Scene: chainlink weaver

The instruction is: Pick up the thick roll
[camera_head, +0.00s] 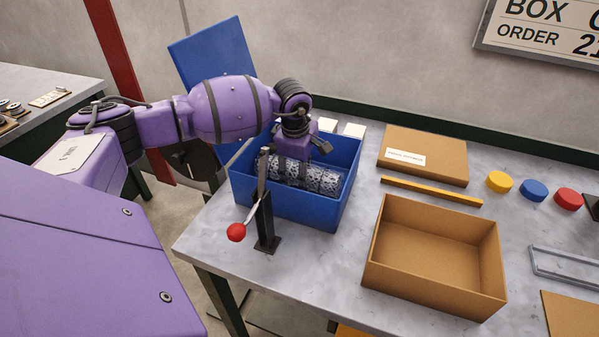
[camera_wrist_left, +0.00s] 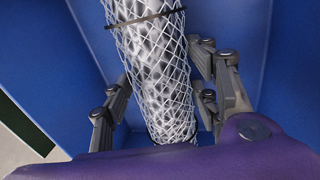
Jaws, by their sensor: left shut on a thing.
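The thick roll (camera_head: 306,176) is a cylinder of silvery chainlink mesh with dark bands. It lies in the blue bin (camera_head: 246,190) on the table. In the left wrist view the roll (camera_wrist_left: 163,85) runs between the two fingers of my left gripper (camera_wrist_left: 163,110). In the head view my left gripper (camera_head: 292,160) reaches down into the bin over the roll's left part and is shut on it. The fingertips are partly hidden by the roll and the bin wall. My right gripper is not in view.
A post with a red-knobbed lever (camera_head: 236,232) stands in front of the bin. Yellow, blue (camera_head: 533,190) and red discs sit farther right.

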